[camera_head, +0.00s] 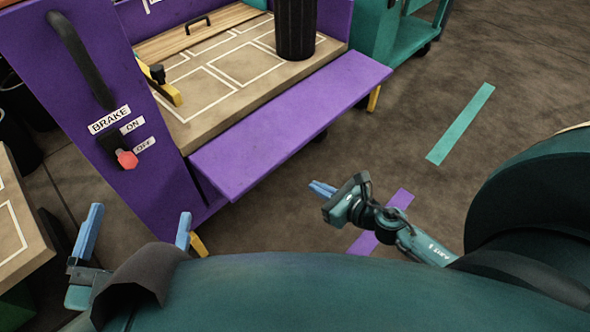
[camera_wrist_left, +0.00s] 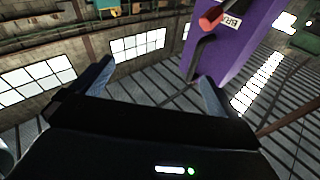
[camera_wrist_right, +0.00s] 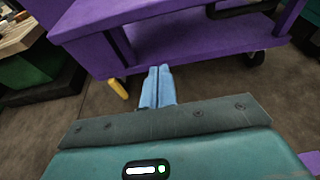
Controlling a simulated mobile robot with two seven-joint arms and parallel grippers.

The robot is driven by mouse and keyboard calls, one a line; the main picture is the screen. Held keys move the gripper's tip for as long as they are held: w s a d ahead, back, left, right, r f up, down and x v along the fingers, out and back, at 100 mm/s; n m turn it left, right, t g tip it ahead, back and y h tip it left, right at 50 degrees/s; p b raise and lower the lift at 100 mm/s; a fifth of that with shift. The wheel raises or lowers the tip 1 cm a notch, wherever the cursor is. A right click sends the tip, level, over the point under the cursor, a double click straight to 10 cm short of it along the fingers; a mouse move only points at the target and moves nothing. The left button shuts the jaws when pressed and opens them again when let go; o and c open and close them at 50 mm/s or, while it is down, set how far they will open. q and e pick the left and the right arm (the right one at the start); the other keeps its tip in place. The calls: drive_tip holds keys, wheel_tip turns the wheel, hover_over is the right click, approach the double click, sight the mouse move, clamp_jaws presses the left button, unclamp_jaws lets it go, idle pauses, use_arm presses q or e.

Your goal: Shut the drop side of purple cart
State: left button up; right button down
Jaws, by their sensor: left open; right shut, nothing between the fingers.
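The purple cart (camera_head: 95,55) stands at the left and top of the head view. Its drop side (camera_head: 290,122) is a purple panel folded outward, lying about level with the bed (camera_head: 190,112). My left gripper (camera_head: 142,225) is open and empty at the cart's near left corner, below the brake panel; in the left wrist view the open fingers (camera_wrist_left: 155,85) face the cart's end panel. My right gripper (camera_head: 318,188) is shut and empty, low in front of the drop side and apart from it. In the right wrist view its closed fingers (camera_wrist_right: 158,88) point toward the cart's side.
A black cylinder (camera_head: 295,28) stands on the bed near the drop side. A yellow lever (camera_head: 165,88) is at the end panel, with a red-knobbed brake lever (camera_head: 127,159) outside. A teal cart (camera_head: 410,35) stands behind; another table (camera_head: 18,225) is at left.

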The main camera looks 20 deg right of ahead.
drive_tip(key=b+x, duration=0.1)
drive_tip(key=x, duration=0.9)
use_arm(q)
drive_tip(key=p, duration=0.3)
drive_tip(key=shift+s+a+r+y, duration=0.1)
drive_tip(key=shift+y, duration=0.2)
use_arm(e)
drive_tip(key=r, duration=0.4)
drive_tip(key=shift+s+d+r, duration=0.15)
drive_tip(key=shift+s+d, duration=0.05)
drive_tip(key=shift+s, duration=0.15)
use_arm(q)
drive_tip(key=shift+m, duration=0.3)
drive_tip(key=shift+r, duration=0.1)
